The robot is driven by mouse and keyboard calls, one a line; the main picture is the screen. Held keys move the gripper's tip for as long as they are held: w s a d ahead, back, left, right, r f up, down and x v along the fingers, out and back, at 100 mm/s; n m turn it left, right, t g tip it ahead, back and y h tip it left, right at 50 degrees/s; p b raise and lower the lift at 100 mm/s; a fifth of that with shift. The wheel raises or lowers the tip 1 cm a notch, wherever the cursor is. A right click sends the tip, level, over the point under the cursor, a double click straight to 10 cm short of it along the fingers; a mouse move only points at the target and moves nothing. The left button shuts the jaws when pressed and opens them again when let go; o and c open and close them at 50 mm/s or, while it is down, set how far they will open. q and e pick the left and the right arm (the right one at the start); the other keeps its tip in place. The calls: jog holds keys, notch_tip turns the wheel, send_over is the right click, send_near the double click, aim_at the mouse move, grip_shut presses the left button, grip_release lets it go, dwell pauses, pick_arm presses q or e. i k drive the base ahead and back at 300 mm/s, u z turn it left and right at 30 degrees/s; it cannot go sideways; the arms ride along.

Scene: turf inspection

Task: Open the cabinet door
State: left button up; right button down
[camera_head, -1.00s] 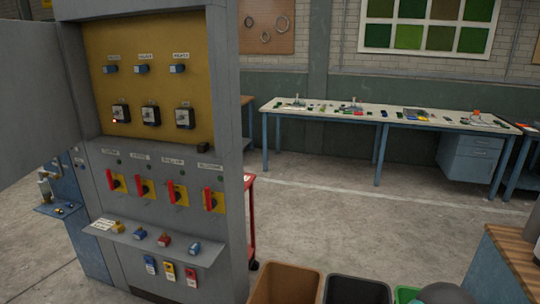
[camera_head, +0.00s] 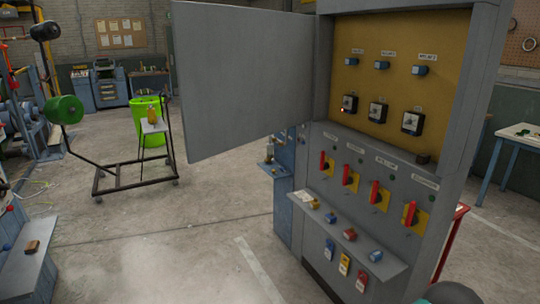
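The grey cabinet (camera_head: 460,110) stands at the right. Its door (camera_head: 245,80) is swung wide open to the left, hinged on the cabinet's left side. The yellow back panel (camera_head: 440,90) inside is exposed, with three blue switches on top and three black dial units (camera_head: 378,114) below. Neither gripper shows in the view, and nothing touches the visible part of the door.
Red-handled switches (camera_head: 375,194) sit below the opening, above a small projecting shelf (camera_head: 350,250). A black wheeled frame (camera_head: 135,180) and a green bin (camera_head: 148,117) stand at the left. Concrete floor (camera_head: 160,245) is clear in front of the door.

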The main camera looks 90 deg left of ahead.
aim_at(245, 74)
jog(key=z, duration=0.75)
jog(key=i, duration=0.15)
jog(key=u, duration=2.35)
jog(key=i, duration=0.3)
jog(key=u, duration=2.05)
jog(key=i, duration=1.7)
jog(key=z, duration=0.45)
